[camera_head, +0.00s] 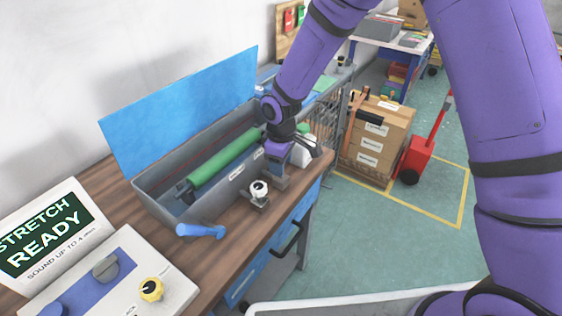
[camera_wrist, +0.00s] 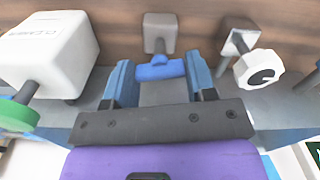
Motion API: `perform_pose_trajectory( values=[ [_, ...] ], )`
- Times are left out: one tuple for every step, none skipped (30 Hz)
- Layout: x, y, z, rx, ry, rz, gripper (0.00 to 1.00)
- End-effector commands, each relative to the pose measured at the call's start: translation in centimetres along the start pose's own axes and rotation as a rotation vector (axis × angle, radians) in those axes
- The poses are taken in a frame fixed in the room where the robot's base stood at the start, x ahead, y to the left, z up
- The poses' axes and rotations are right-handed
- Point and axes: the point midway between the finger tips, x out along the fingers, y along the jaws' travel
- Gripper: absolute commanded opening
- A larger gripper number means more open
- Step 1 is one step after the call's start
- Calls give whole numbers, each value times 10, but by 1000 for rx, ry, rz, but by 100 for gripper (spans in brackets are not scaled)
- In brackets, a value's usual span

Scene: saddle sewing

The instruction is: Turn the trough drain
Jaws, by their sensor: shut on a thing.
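The grey metal trough (camera_head: 170,207) stands on the wooden bench with its blue lid (camera_head: 185,110) raised and a green roller (camera_head: 225,158) inside. In the wrist view, a blue bar-shaped drain handle (camera_wrist: 160,71) sits in front of a grey block (camera_wrist: 160,30). My gripper (camera_wrist: 160,80) is shut on this handle, with one blue finger at each end of the bar. In the head view my gripper (camera_head: 277,180) is at the trough's near right side, pointing down; it hides the drain handle there.
A white knob on a bracket (camera_head: 259,188) is close beside my gripper and also shows in the wrist view (camera_wrist: 260,68). A white box (camera_wrist: 48,48) is on the other side. A blue crank handle (camera_head: 200,231) juts toward the bench front. A control panel (camera_head: 125,280) lies front left.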

Motion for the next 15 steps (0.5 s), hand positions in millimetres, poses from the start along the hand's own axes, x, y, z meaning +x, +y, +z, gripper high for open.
perform_pose_trajectory(
  values=[
    [0,0,0,32,0,1,27],
    [0,0,0,52,0,1,27],
    [0,0,0,77,0,0,27],
    [0,0,0,95,0,0,27],
    [0,0,0,110,0,0,27],
    [0,0,0,130,0,1,27],
    [0,0,0,143,-1,1,27],
    [0,0,0,156,-1,1,27],
    [0,0,0,173,0,0,27],
    [0,0,0,182,0,0,27],
    [0,0,0,191,0,0,27],
    [0,0,0,202,0,0,27],
    [0,0,0,209,0,0,27],
    [0,0,0,214,0,0,27],
    [0,0,0,220,0,0,27]
  ],
)
